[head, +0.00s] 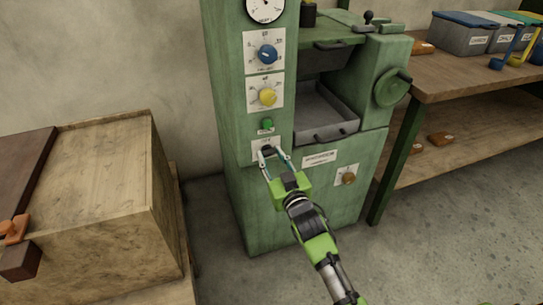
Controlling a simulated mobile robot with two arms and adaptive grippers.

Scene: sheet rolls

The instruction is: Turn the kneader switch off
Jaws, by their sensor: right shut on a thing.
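The green machine (238,190) stands upright against the wall, with a column of controls on its front. A dark switch (267,150) on a pale plate sits at the bottom of this column, below a green button or lamp (267,124). My right gripper (273,154) is at this plate, its two fingers shut around the switch. The fingers partly cover the switch and its label, so I cannot tell its setting. My left gripper is not in view.
Above are a yellow knob (268,97), a blue knob (267,54) and a gauge (265,8). A handwheel (391,88) sticks out at the right. A wooden crate (100,190) stands left, a wooden workbench (470,75) right. The floor in front is clear.

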